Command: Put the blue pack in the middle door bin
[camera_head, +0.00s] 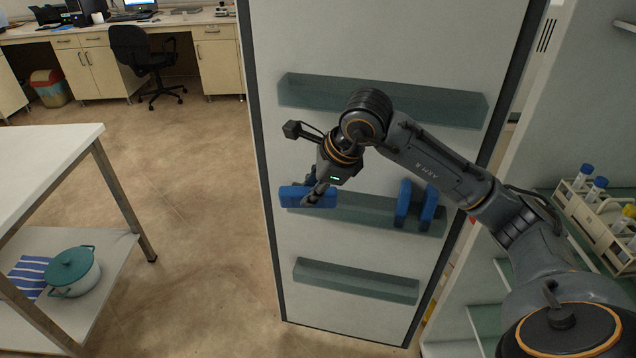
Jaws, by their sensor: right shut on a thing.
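A blue pack (293,197) is held in my right gripper (314,194), which is shut on it. The pack lies level, at the left end of the middle door bin (350,212), in front of or just over its rim; I cannot tell whether it touches the bin. The middle bin is a translucent green-grey trough on the inside of the open white door. Two other blue packs (403,203) (428,208) stand upright in the right part of this bin. My left gripper is not in view.
An upper door bin (380,98) and a lower door bin (355,281) look empty. Shelves with a rack of blue-capped tubes (590,215) are at the right. A white table (45,150) with a teal pot (73,270) on its lower shelf stands at the left. The floor between is clear.

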